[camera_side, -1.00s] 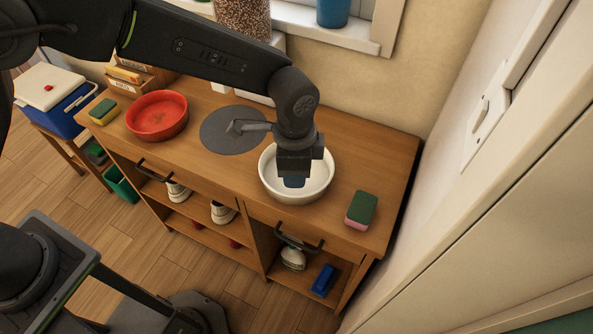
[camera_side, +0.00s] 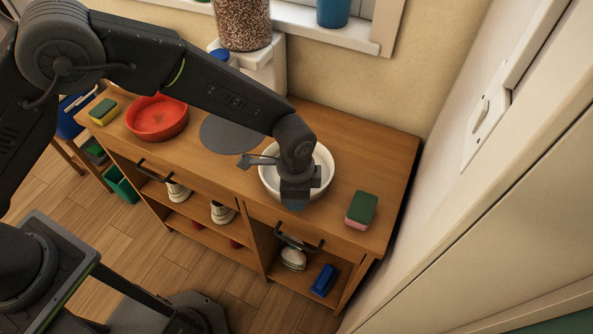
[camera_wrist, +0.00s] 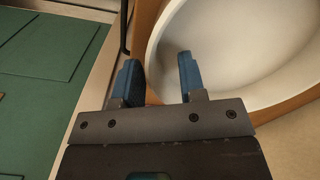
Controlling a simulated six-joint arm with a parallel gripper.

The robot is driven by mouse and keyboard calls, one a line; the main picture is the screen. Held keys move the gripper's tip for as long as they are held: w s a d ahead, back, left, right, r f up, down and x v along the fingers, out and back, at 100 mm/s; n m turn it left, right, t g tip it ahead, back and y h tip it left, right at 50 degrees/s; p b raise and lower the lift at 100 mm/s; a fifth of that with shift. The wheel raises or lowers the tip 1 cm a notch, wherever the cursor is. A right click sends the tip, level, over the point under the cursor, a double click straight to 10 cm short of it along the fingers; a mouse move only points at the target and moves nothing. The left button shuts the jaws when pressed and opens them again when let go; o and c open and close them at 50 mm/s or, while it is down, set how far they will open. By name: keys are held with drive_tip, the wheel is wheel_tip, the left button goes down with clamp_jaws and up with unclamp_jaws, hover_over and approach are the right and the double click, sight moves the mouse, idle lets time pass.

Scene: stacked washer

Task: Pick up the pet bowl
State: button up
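A white bowl (camera_side: 327,167) stands upright on the wooden cabinet top (camera_side: 372,160). In the wrist view the bowl (camera_wrist: 230,45) fills the upper right. My gripper (camera_side: 294,206) is at the bowl's front edge in the side view, and my wrist hides part of the bowl. In the wrist view my gripper (camera_wrist: 160,70) is open with a gap between its blue fingers. The bowl's near rim appears between them, left finger outside and right finger over the inside. I cannot tell how far above the rim they are. A red bowl (camera_side: 157,117) stands at the left.
A green and pink sponge (camera_side: 361,209) lies right of the white bowl. A grey round mat (camera_side: 229,134) lies behind my wrist. A yellow and green sponge (camera_side: 103,111) is far left. A wall and white container (camera_side: 262,68) stand behind.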

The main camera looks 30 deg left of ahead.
clamp_jaws()
idle(0.5)
